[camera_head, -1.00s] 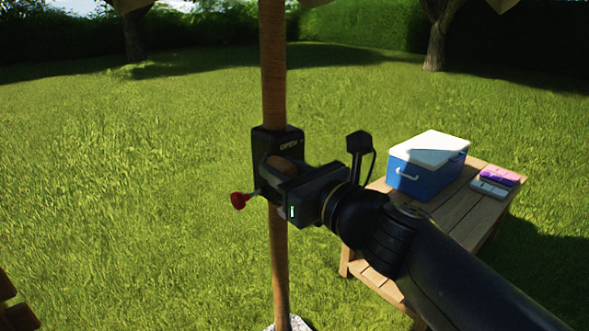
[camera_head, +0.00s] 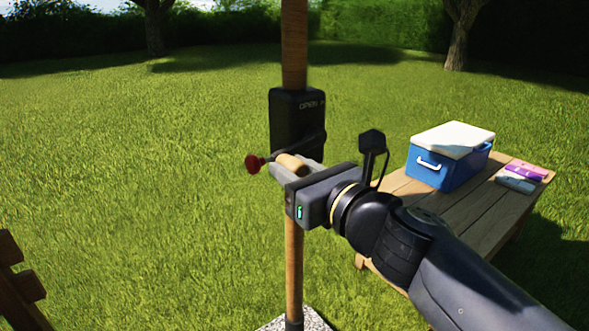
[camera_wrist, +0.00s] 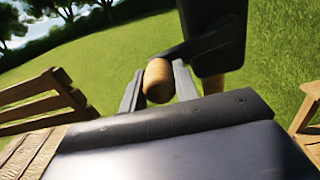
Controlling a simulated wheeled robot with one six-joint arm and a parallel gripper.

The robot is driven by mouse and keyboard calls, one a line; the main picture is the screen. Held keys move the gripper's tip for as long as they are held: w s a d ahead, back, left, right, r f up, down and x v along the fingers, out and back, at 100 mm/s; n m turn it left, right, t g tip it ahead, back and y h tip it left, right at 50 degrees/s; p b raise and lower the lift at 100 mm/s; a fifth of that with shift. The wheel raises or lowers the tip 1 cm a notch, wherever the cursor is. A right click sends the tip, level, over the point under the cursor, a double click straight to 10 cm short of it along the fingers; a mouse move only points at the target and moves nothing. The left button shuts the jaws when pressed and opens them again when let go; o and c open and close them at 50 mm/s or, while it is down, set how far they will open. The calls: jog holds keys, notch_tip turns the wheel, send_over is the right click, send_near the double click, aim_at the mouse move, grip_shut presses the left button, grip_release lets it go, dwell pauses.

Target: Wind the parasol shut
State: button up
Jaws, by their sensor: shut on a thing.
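The parasol's wooden pole (camera_head: 294,45) stands upright in front of me, carrying a black winding box (camera_head: 296,115) marked "OPEN". A dark crank arm (camera_head: 308,145) runs from the box to a wooden grip (camera_head: 291,163). My gripper (camera_head: 284,168) is shut on this grip, just below and in front of the box. In the wrist view the grip (camera_wrist: 158,80) sits between my two fingers, with the crank arm (camera_wrist: 200,45) reaching right to the box (camera_wrist: 218,35). A red knob (camera_head: 252,163) on a thin stalk shows left of the grip. The canopy is out of view.
A wooden table (camera_head: 455,210) stands at the right with a blue and white cooler (camera_head: 440,170) and small purple and grey items (camera_head: 522,172). A wooden chair edge (camera_head: 12,275) is at the far left. A speckled base (camera_head: 310,322) is under the pole. Open lawn lies around.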

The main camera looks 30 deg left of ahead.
jog(key=w+d+f+b, duration=0.3)
jog(key=w+f+b, duration=0.1)
jog(key=w+f, duration=0.3)
jog(key=shift+w+f+b, duration=0.2)
jog(key=shift+w+b, duration=0.15)
jog(key=shift+b, duration=0.05)
jog(key=o, duration=1)
jog(key=shift+r, duration=0.1)
jog(key=shift+o, duration=0.2)
jog(key=p+v, duration=0.1)
jog(key=v, duration=0.9)
